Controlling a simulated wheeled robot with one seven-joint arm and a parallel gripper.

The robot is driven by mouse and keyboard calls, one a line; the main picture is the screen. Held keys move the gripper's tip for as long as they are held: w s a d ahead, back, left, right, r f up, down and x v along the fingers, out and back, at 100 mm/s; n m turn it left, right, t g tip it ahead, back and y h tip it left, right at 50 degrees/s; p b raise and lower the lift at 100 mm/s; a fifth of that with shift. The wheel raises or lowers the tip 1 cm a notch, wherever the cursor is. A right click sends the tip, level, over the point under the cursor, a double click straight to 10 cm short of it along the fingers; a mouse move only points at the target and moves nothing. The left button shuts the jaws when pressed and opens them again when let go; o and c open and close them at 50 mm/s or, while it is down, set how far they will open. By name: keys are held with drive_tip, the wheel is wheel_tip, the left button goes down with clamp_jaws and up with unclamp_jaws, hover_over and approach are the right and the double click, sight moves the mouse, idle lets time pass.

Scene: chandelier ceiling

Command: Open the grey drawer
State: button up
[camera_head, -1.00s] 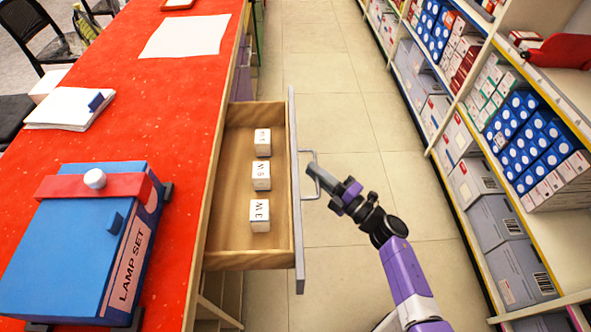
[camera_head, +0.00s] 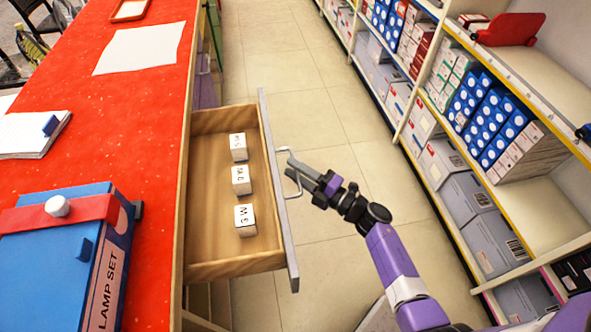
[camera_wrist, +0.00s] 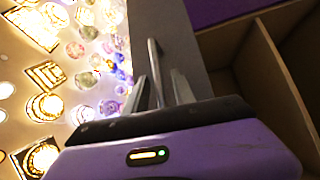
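The grey drawer (camera_head: 277,195) is pulled well out from the red-topped counter, with its wooden inside exposed. Three white lettered cubes (camera_head: 241,181) stand in a row inside it. The wire handle (camera_head: 297,184) is on the outer face of its grey front. My gripper (camera_head: 290,164) is at this handle, on the aisle side of the drawer. In the wrist view, the handle bar (camera_wrist: 155,68) passes between my two fingers (camera_wrist: 160,90), which are apart, with gaps showing beside the bar. The drawer's inside also shows at the right there.
A blue lamp set box (camera_head: 45,240) with a red band, a notebook (camera_head: 25,135) and a white sheet (camera_head: 140,48) lie on the red counter (camera_head: 130,130). Stocked shelves (camera_head: 440,120) line the right side. The tiled aisle floor (camera_head: 285,80) between them is clear.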

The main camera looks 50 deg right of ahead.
drive_tip(key=s+d+f, duration=0.1)
drive_tip(key=s, duration=0.6)
drive_tip(key=shift+s, duration=0.35)
drive_tip(key=shift+d, duration=0.15)
drive_tip(key=s+d+r+m+t+h, duration=0.1)
drive_tip(key=s+r+m+h, duration=0.2)
drive_tip(key=r+m+h, duration=0.5)
drive_tip(key=s+a+r+m+g+y+p, duration=0.2)
drive_tip(key=s+a+r+m, duration=0.3)
drive_tip(key=s+a, duration=0.5)
drive_tip(key=s+a+r+m+g+y+p, duration=0.3)
drive_tip(key=s+a+r+m, duration=0.2)
drive_tip(key=s+a+r, duration=0.2)
drive_tip(key=s+a, duration=0.2)
drive_tip(key=s, duration=0.1)
drive_tip(key=shift+a+r, duration=0.35)
